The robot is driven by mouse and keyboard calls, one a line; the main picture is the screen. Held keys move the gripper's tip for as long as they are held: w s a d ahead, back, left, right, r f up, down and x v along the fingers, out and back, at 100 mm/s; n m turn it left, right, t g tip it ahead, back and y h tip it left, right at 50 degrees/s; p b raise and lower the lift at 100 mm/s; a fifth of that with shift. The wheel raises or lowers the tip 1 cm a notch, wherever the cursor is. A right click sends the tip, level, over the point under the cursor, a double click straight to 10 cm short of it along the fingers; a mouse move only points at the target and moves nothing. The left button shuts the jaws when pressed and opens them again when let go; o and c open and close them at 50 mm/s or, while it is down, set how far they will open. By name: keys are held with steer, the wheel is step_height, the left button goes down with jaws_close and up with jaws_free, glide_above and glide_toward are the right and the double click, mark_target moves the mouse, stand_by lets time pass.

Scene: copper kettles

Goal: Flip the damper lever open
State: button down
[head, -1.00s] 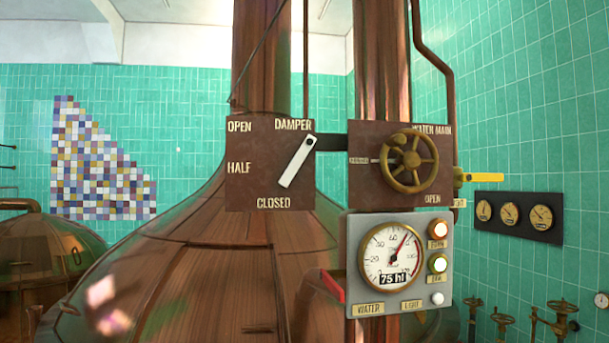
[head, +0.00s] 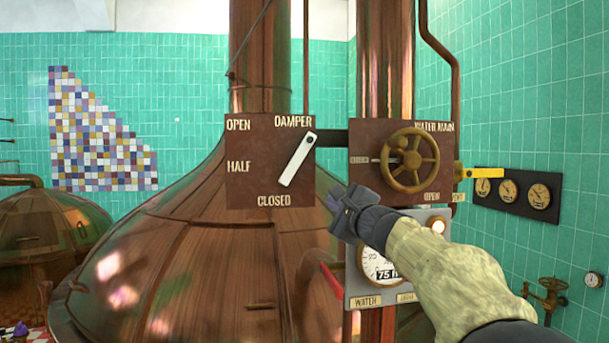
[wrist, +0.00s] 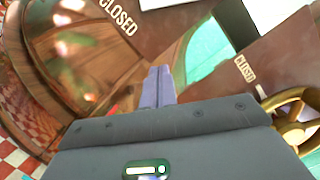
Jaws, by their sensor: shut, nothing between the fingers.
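The damper lever (head: 297,160) is a white bar on a brown plate (head: 245,187) marked OPEN, HALF and CLOSED. It hangs from a pivot at the plate's upper right and slants down-left, its free end just above the word CLOSED. My gripper (head: 333,203) is in the head view just right of the plate's lower corner, apart from the lever. In the wrist view its fingers (wrist: 160,84) are together with nothing between them. The lever itself is not clear in the wrist view, where the word CLOSED shows at upper left.
A brass handwheel (head: 408,160) on the WATER MAIN plate (head: 365,187) is close to the right, above my arm. My arm partly covers the gauge panel (head: 362,290). A large copper kettle (head: 190,270) fills the space below and behind. A yellow lever (head: 480,171) sticks out right.

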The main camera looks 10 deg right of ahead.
mark_target(299, 174)
steer(key=shift+d+r+m+t, duration=0.2)
steer(key=shift+r+m+t, duration=0.1)
steer(key=shift+r, duration=0.7)
steer(key=p+x, duration=0.6)
steer(key=x, duration=0.3)
steer(key=shift+w+r, duration=0.15)
steer(key=shift+w, duration=0.1)
steer(key=a, duration=0.1)
steer(key=r+p, duration=0.1)
steer(key=a+p, duration=0.1)
steer(key=shift+w+a+r, duration=0.25)
steer(key=shift+a+r, duration=0.05)
steer(key=shift+a, duration=0.05)
steer(key=shift+a+r+p, duration=0.1)
steer(key=shift+a+p, duration=0.2)
steer(key=shift+a, duration=0.2)
steer(key=shift+d, duration=0.2)
steer(key=shift+a, duration=0.2)
steer(key=shift+d+m+b, duration=0.1)
steer(key=shift+m+b, duration=0.2)
steer(key=shift+b, duration=0.2)
